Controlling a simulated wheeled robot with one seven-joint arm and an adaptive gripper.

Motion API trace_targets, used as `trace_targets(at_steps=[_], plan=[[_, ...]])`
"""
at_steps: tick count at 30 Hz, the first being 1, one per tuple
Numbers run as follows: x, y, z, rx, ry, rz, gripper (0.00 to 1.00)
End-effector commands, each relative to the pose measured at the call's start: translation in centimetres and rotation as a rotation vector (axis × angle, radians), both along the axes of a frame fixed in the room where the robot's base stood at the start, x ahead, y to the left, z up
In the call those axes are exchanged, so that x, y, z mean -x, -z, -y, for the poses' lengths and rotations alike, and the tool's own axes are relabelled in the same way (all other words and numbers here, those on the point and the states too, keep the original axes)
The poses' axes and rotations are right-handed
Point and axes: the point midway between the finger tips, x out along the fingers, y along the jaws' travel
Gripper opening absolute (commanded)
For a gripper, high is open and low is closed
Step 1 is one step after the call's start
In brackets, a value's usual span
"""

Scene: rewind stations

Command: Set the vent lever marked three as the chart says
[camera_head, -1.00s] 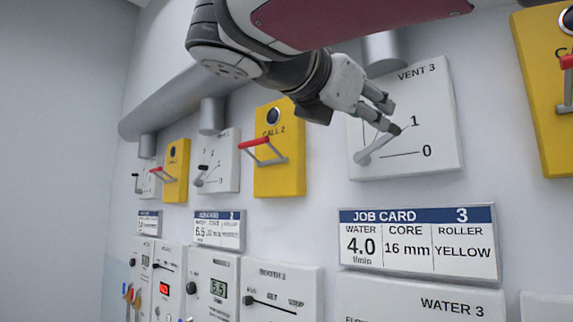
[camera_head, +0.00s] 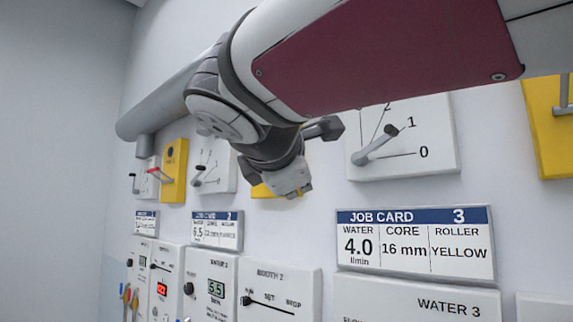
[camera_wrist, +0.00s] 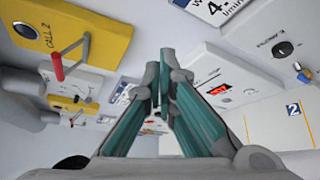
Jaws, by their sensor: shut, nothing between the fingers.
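The VENT 3 plate (camera_head: 430,150) is white, on the wall right of the middle, with its top hidden behind my arm. Marks 0, 1 and 2 show on it. Its grey vent lever (camera_head: 376,145) slants up and right from its pivot, with its dark tip by the line to 1. My gripper (camera_head: 292,188) is left of this plate, in front of the yellow CALL 2 box, clear of the lever. In the wrist view its teal fingers (camera_wrist: 163,75) are together with nothing between them. No vent chart is readable in view.
The job card 3 (camera_head: 415,240) below the plate reads water 4.0, core 16 mm, roller yellow. The CALL 2 box (camera_wrist: 85,35) with a red-handled lever (camera_wrist: 57,66) is near my gripper in the wrist view. A grey pipe (camera_head: 165,105) runs along the wall above.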

Motion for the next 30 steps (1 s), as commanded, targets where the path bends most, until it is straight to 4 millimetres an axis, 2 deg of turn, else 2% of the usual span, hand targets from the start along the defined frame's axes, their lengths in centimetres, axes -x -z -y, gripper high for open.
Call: trace_targets(at_steps=[1, 3, 6, 9, 13, 16, 19, 23, 24, 25, 30], plan=[[-0.5, 1.7, -1.3, -0.149, -0.048, 0.006, 0.00], [-1.0, 3.6, -3.3, -0.383, -0.106, 0.014, 0.00], [-1.3, 5.8, -5.7, -0.736, -0.165, 0.012, 0.00], [-1.1, 7.0, -7.8, -1.107, -0.197, 0.000, 0.00], [-0.7, 7.4, -9.2, -1.604, -0.209, -0.022, 0.00], [-0.3, 6.9, -9.2, -1.994, -0.201, -0.039, 0.00], [0.2, 5.9, -8.1, -2.384, -0.193, -0.052, 0.00], [0.9, 4.5, -4.9, -2.882, -0.202, -0.062, 0.00], [1.2, 4.1, -3.5, -3.034, -0.213, -0.063, 0.00], [1.4, 3.9, -2.3, 3.121, 0.226, 0.063, 0.00], [3.5, 3.2, 5.4, 2.516, 0.283, 0.046, 0.00]])
